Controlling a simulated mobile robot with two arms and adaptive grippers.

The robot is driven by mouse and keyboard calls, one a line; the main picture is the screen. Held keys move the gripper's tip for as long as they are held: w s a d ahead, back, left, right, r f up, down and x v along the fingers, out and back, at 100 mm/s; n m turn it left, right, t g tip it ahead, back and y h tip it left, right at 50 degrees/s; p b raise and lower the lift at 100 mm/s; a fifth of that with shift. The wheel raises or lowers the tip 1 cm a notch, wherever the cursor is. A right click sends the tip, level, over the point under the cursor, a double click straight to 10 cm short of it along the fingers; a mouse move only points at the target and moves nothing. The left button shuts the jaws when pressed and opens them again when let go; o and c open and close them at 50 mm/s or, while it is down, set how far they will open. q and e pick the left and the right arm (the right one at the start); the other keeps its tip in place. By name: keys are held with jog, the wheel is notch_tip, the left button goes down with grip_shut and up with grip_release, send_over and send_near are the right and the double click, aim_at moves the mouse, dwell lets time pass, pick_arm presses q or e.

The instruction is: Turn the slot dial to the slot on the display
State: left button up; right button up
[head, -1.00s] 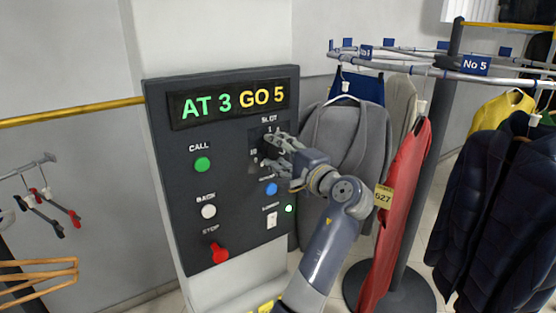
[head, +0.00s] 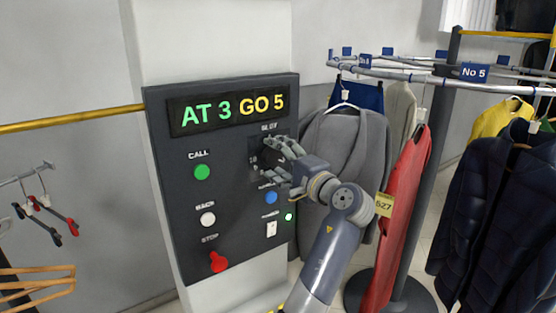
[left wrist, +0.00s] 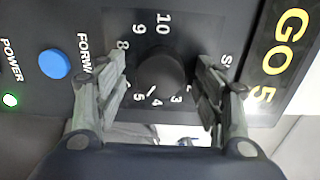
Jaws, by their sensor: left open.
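The slot dial (left wrist: 160,72) is a round black knob ringed by white numbers in the left wrist view. In the head view my left gripper (head: 270,158) is at the panel and mostly hides the dial. The display (head: 232,107) reads "AT 3" in green and "GO 5" in yellow. My right gripper is not in view.
The dark panel (head: 180,240) also carries a green CALL button (head: 202,172), a white BACK button (head: 208,219), a red STOP button (head: 218,262), a blue button (head: 271,198) and a power switch (head: 271,229). Garments on a rail (head: 430,72) hang close to the right.

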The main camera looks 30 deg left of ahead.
pick_arm(q)
jog(key=shift+d, duration=0.15)
jog(key=v, duration=0.7)
jog(key=shift+s+d, duration=0.1)
dwell(0.4)
